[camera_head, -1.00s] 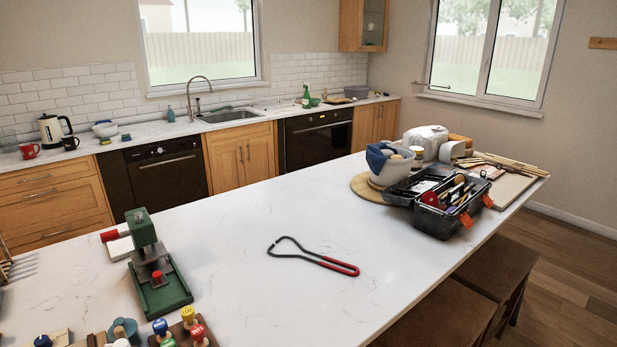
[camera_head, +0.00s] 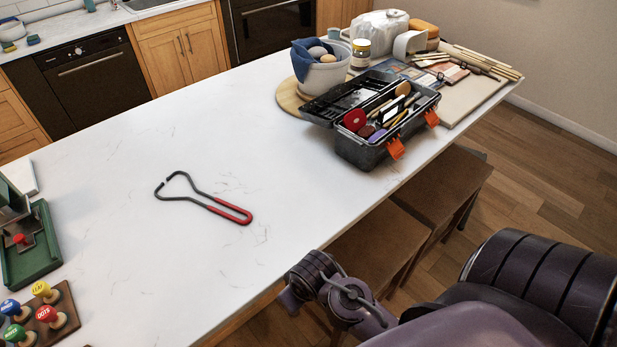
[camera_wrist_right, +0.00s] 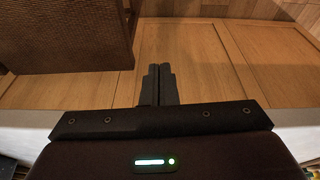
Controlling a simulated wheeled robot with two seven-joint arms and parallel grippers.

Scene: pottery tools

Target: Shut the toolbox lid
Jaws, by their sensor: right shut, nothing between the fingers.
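The black toolbox (camera_head: 362,150) stands near the right edge of the white counter in the head view. Its lid (camera_head: 345,97) is swung open toward the back left, and orange latches (camera_head: 396,148) hang on its front. Tools with wooden handles and a red disc lie inside. My right arm comes in at the lower right, and its end is below and in front of the counter edge, well apart from the toolbox. In the right wrist view my right gripper (camera_wrist_right: 158,85) is shut and empty, above wooden panels. My left gripper is not in view.
A red-handled wire loop tool (camera_head: 207,200) lies mid-counter. A bowl with a blue cloth (camera_head: 322,70) stands behind the toolbox, and a board with sticks (camera_head: 485,90) lies right of it. Stools (camera_head: 440,185) stand under the counter's front edge.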

